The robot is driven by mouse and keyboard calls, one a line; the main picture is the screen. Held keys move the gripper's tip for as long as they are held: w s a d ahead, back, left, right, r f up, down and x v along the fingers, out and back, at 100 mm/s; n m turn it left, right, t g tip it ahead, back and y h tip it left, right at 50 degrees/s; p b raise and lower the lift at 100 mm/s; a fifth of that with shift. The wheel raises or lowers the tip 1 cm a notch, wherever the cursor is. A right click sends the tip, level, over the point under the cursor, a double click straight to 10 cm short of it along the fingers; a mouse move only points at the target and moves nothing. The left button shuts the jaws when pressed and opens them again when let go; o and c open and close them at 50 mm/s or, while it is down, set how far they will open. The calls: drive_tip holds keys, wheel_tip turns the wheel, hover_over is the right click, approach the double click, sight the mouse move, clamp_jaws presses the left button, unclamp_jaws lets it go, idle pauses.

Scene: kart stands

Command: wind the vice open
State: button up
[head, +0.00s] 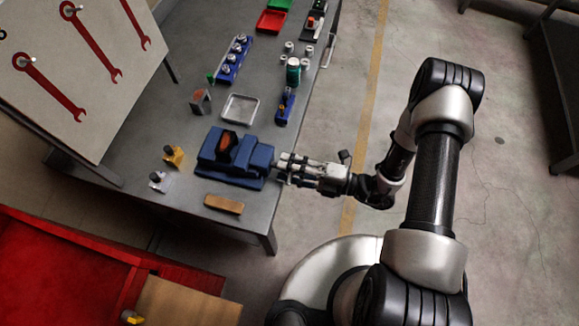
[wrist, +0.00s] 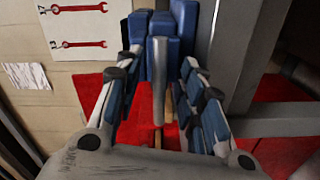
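The blue vice (head: 209,152) stands near the table's right edge in the head view, with a dark piece with an orange face (head: 227,143) at its jaws. My gripper (head: 284,166) is at the vice's right side, level with its screw end. In the wrist view the vice body (wrist: 184,20) is straight ahead. A grey metal bar (wrist: 158,85), part of the vice's screw or handle, stands between my fingers. My gripper (wrist: 158,68) is open around the bar, with a gap showing on each side.
On the grey table (head: 160,125) are a wooden block (head: 224,204), a yellow item (head: 174,156), a metal tray (head: 239,108) and a blue rack (head: 234,60). A red cabinet (head: 70,265) stands at lower left.

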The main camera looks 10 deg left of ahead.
drive_tip(key=shift+d, duration=0.15)
drive_tip(key=d, duration=1.1)
drive_tip(key=shift+s+d, duration=0.4)
drive_tip(key=shift+s, duration=0.05)
drive_tip(key=shift+r, duration=0.1)
drive_tip(key=s+d+r+m+t+h, duration=0.1)
drive_tip(key=s+d+r+m+h, duration=0.1)
drive_tip(key=r+m+h, duration=0.4)
drive_tip(key=s+d+r+m+t+h+b, duration=0.1)
drive_tip(key=s+d+r+m+h, duration=0.2)
drive_tip(key=r+m, duration=1)
drive_tip(key=s+d+r+m+t+h, duration=0.1)
drive_tip(key=s+d+r+m+h, duration=0.2)
drive_tip(key=r+m+h, duration=0.6)
drive_tip(key=shift+s+d+r+m+t, duration=0.35)
drive_tip(key=shift+r+m, duration=0.45)
drive_tip(key=shift+m, duration=1.5)
